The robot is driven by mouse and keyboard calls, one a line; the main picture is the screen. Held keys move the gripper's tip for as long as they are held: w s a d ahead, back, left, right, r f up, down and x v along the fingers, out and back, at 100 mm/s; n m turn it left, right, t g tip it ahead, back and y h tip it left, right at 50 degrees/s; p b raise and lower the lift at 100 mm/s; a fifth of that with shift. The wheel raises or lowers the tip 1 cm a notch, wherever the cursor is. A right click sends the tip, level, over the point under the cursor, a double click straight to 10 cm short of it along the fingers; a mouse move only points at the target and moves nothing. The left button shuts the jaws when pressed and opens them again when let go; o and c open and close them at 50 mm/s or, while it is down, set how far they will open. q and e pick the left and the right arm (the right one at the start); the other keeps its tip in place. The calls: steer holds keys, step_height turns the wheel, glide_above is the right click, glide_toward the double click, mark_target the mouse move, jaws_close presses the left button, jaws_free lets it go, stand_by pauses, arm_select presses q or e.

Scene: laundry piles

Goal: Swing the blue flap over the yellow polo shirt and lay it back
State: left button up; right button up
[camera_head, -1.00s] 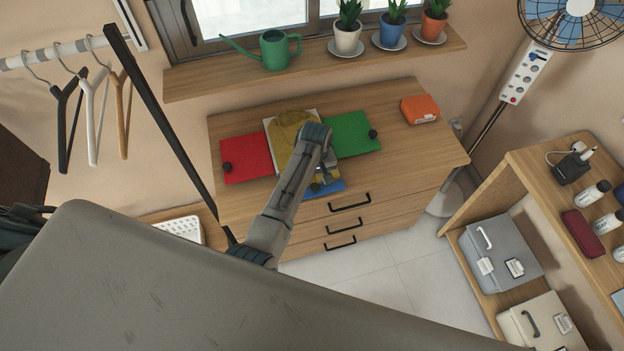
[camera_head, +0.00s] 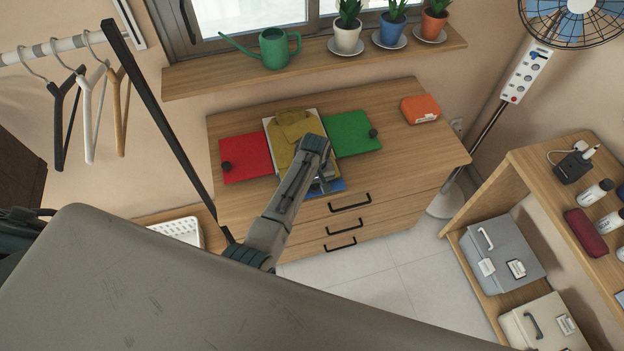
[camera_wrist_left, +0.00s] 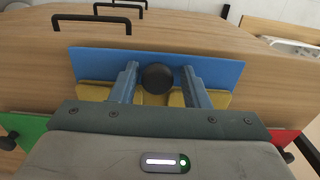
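The blue flap (camera_head: 334,186) lies flat at the front of the folding board, near the dresser's front edge; it spans the left wrist view (camera_wrist_left: 215,72). Its round black knob (camera_wrist_left: 158,78) shows between the fingers of my left gripper (camera_wrist_left: 160,82). The fingers are apart, one on each side of the knob, with small gaps visible. In the head view my left gripper (camera_head: 322,182) is over the flap, partly hidden by its own arm. The yellow polo shirt (camera_head: 292,127) lies on the board behind it, partly covered by my arm. My right gripper is not in view.
The red flap (camera_head: 246,158) lies open on the left and the green flap (camera_head: 352,133) on the right, each with a black knob. The dresser top right of the board is mostly clear.

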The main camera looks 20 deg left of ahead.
arm_select(q)
steer(key=shift+s+d+f, duration=0.1)
steer(key=shift+s+f, duration=0.15)
steer(key=shift+c, duration=0.3)
steer(key=shift+r, duration=0.2)
steer(key=shift+w+r+g+h+p, duration=0.45)
steer(key=shift+w+r+p, duration=0.25)
steer(key=shift+r+p, duration=0.3)
steer(key=shift+c, duration=1.1)
steer(key=shift+a, duration=0.25)
steer(key=shift+r, duration=0.1)
steer(key=shift+w+a+r+g+h, duration=0.15)
steer(key=shift+w+a+r+g, duration=0.15)
steer(key=shift+r, duration=0.25)
steer(key=shift+w+a+r+g+h, duration=0.1)
steer(key=shift+w+a+r+g, duration=0.05)
steer(key=shift+w+r, duration=0.35)
steer(key=shift+s, duration=0.15)
